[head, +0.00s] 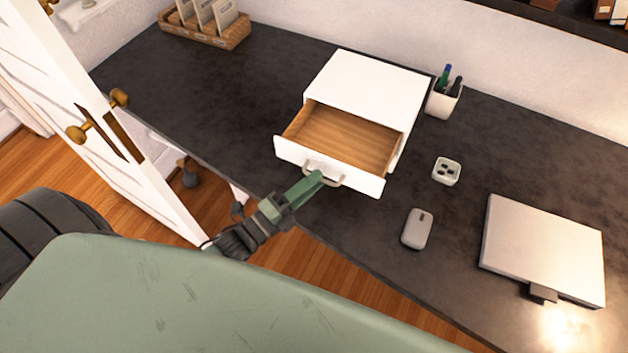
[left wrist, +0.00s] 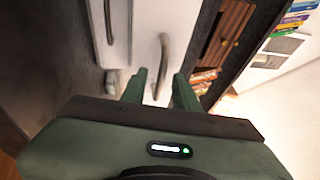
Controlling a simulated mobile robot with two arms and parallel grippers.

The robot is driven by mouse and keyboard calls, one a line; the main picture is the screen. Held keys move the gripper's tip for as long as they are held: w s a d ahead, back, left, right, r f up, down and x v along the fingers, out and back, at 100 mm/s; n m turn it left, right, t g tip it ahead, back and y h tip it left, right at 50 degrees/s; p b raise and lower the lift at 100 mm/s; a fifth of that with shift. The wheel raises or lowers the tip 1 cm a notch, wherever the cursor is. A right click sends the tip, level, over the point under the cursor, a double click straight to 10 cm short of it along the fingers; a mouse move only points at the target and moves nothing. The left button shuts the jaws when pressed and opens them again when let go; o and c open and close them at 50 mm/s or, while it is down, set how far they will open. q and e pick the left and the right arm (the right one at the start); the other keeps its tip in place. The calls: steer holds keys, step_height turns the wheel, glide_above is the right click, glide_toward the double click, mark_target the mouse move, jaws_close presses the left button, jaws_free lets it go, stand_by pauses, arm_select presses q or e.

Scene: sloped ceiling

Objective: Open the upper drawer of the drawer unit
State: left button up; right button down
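The white drawer unit (head: 368,83) stands on the dark desk. Its upper drawer (head: 345,138) is pulled well out, showing an empty wooden inside. The drawer's curved handle (head: 338,183) is on its front, and it shows in the left wrist view (left wrist: 163,60). My left gripper (head: 318,180) is at this handle. In the left wrist view its fingers (left wrist: 160,90) are apart, with the lower end of the handle between them and gaps on both sides. A second handle (left wrist: 108,22) shows to the left there. My right gripper is not in view.
A pen cup (head: 443,101), a small white holder (head: 447,171), a mouse (head: 417,229) and a closed laptop (head: 545,245) are right of the unit. A wooden organizer (head: 205,36) stands at the back left. A white door (head: 95,110) stands open at the left.

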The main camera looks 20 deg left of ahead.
arm_select(q)
steer(key=b+v, duration=0.2)
steer(key=v, duration=0.5)
steer(key=shift+f, duration=0.1)
